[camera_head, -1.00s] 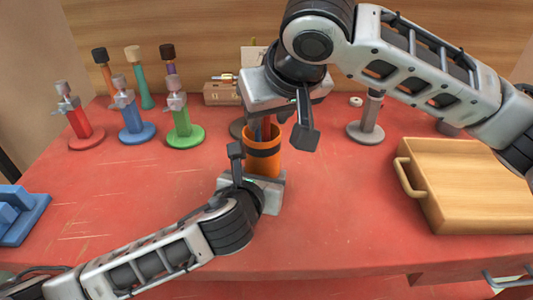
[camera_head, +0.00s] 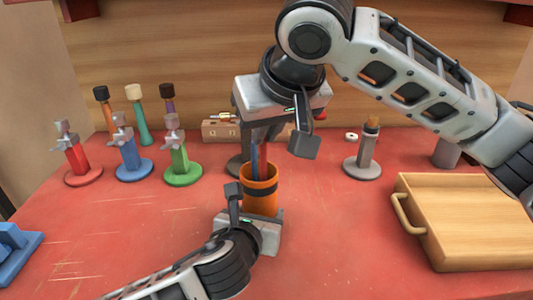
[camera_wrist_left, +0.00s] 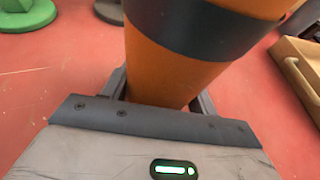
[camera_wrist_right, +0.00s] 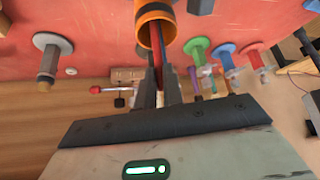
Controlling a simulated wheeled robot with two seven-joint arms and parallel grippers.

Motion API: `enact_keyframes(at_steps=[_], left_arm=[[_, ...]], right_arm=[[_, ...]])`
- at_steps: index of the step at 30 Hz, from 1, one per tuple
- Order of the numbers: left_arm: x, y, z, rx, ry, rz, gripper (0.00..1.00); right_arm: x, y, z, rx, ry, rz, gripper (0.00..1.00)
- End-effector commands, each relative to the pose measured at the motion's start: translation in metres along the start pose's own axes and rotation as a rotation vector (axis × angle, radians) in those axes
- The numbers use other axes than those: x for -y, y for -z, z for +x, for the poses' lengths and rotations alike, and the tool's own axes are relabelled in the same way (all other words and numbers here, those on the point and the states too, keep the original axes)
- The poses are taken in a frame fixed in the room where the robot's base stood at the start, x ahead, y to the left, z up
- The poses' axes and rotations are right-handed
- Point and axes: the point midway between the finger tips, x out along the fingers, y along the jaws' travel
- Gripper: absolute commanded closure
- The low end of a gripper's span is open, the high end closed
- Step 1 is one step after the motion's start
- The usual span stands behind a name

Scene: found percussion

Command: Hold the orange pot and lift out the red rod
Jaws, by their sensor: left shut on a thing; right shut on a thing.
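The orange pot (camera_head: 260,203) with a dark band stands upright on the red table. My left gripper (camera_head: 257,217) is shut around its lower part, and the left wrist view shows the pot (camera_wrist_left: 170,75) between the fingers. My right gripper (camera_head: 258,142) is above the pot, pointing down, shut on the red rod (camera_wrist_right: 154,50). The rod runs down into the pot's mouth, and its lower end is hidden. A dark bluish strip shows beside it in the pot; I cannot tell exactly what it is.
Red (camera_head: 84,178), blue (camera_head: 134,170) and green (camera_head: 184,174) stands with grey clamps are at left, mallets behind. A wooden tray (camera_head: 470,225) with a handle is at right. A grey stand (camera_head: 362,168) is behind it. A blue block (camera_head: 14,255) is at the left edge.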

Motion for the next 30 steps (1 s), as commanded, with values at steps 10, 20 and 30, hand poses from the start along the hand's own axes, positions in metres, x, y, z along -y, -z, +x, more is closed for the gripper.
enact_keyframes(at_steps=[10,20,30], left_arm=[[0.000,0.001,0.000,-0.002,-0.001,0.001,0.69],[0.000,0.001,0.000,-0.002,0.000,0.001,0.69],[0.000,0.001,0.000,-0.002,-0.001,0.001,0.28]], right_arm=[[0.001,0.051,-0.080,-0.003,0.000,-0.001,1.00],[0.001,0.072,-0.113,0.000,0.000,-0.001,1.00],[0.000,0.073,-0.114,0.000,0.000,-0.002,1.00]])
